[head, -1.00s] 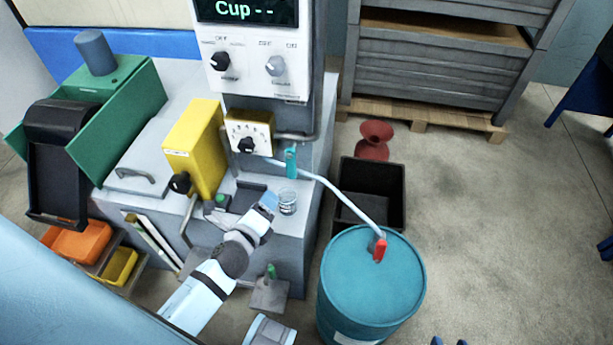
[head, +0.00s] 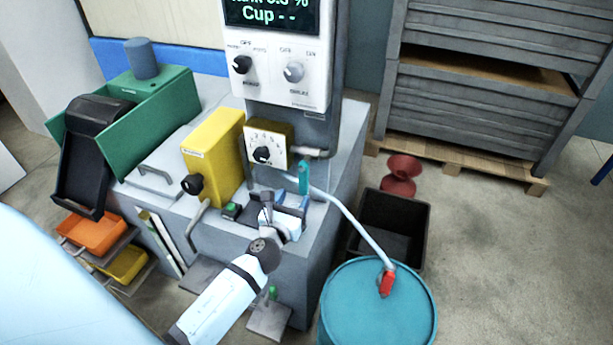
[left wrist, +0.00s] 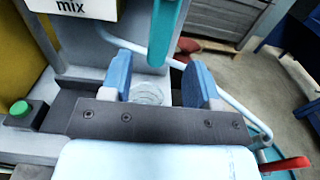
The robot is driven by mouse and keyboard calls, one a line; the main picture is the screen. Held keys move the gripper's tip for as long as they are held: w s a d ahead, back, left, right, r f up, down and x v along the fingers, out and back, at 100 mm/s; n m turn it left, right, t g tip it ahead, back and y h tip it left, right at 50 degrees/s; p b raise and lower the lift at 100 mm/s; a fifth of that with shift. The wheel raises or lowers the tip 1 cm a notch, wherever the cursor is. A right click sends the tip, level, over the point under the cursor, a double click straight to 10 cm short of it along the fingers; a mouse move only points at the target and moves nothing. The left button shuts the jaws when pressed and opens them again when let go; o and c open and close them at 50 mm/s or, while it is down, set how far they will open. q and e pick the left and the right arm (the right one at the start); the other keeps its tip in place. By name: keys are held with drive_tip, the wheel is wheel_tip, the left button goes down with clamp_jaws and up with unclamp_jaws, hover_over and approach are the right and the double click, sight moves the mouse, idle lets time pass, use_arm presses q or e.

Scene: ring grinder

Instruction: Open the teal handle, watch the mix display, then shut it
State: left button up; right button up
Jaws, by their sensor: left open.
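The teal handle (head: 303,177) hangs upright at the front of the machine. It also shows in the left wrist view (left wrist: 163,32), above and beyond the space between my fingers. My left gripper (head: 284,208) is open just below and in front of the handle, not holding it. In the left wrist view its two blue fingers (left wrist: 160,85) stand apart, with a clear cup (left wrist: 150,94) seen between them. The display (head: 268,12) reads "Cup - -", with a cut-off line above it. A white panel (left wrist: 75,6) bears the word "mix". My right gripper is out of view.
A yellow box (head: 213,155) and a dial panel (head: 265,147) stand left of the handle. A thin pale hose runs to the teal drum (head: 376,310) with a red tap (head: 387,283). A black bin (head: 393,222) stands behind the drum.

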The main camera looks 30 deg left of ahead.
sight(303, 184)
use_arm(q)
drive_tip(key=x, duration=0.9)
drive_tip(key=shift+w, duration=0.15)
drive_tip(key=shift+d, duration=0.1)
clamp_jaws()
